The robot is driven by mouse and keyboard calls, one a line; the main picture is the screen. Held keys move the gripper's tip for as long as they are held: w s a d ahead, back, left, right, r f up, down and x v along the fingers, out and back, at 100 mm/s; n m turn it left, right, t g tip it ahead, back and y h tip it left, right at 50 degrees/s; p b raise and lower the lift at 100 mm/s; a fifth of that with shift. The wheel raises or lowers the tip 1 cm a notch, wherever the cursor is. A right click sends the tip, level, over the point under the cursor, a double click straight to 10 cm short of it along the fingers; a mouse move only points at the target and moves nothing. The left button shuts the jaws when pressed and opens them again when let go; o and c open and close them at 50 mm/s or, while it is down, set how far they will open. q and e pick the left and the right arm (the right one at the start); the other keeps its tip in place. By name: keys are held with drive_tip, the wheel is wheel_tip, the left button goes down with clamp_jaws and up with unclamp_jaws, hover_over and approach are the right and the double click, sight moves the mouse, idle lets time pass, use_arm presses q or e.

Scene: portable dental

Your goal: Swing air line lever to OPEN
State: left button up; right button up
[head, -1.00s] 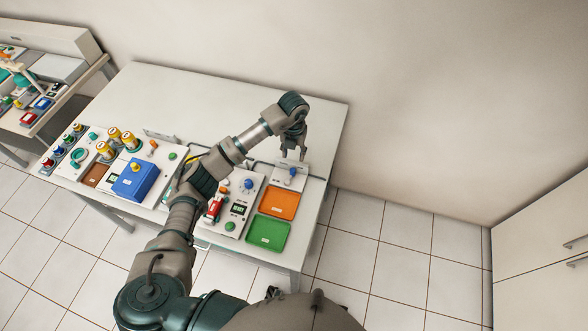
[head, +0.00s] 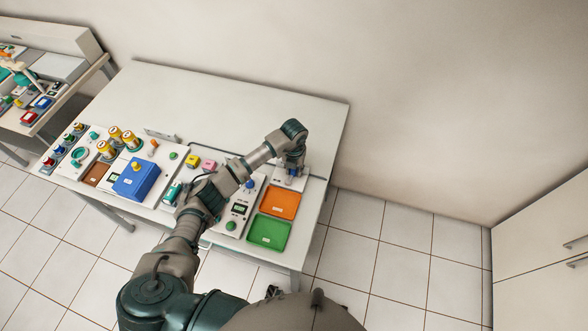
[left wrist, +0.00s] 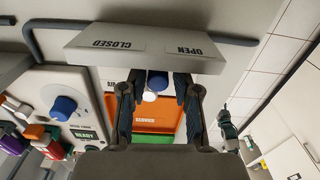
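The air line lever has a blue knob on a white stem (left wrist: 157,84). It stands at the plate (left wrist: 145,46) marked CLOSED and OPEN, whose lettering is upside down in the left wrist view. My left gripper (left wrist: 158,88) is open, with one finger on each side of the lever knob. I cannot tell whether either finger touches it. In the head view my left gripper (head: 291,172) is down at the lever plate (head: 302,180) at the table's right end, and hides most of the lever.
An orange tray (head: 280,204) and a green tray (head: 267,236) lie in front of the lever plate. A control panel with a blue dial (left wrist: 63,107) stands beside it. A grey pipe (left wrist: 35,50) runs along the plate. The white table's rear (head: 215,105) is clear.

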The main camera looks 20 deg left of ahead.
use_arm(q)
drive_tip(key=shift+a, duration=0.1)
clamp_jaws()
drive_tip(key=shift+m, duration=0.3)
use_arm(e)
drive_tip(key=shift+f, duration=0.1)
use_arm(q)
drive_tip(key=m+b, duration=0.1)
drive_tip(key=m, duration=0.1)
drive_tip(key=d+m, duration=0.1)
drive_tip(key=shift+s+d+m+b, duration=0.15)
drive_tip(key=shift+s+m+b, duration=0.15)
drive_tip(key=shift+m+b, duration=0.1)
drive_tip(key=shift+s+d+m+b, duration=0.25)
drive_tip(key=shift+d+m+b, duration=0.05)
drive_tip(key=shift+m, duration=0.8)
use_arm(e)
drive_tip(key=w+a+r, duration=0.1)
drive_tip(key=w, duration=0.5)
drive_tip(key=shift+r, duration=0.15)
drive_tip(key=shift+w+a, duration=0.1)
drive_tip(key=shift+a, duration=0.05)
use_arm(q)
drive_tip(key=o, duration=0.5)
unclamp_jaws()
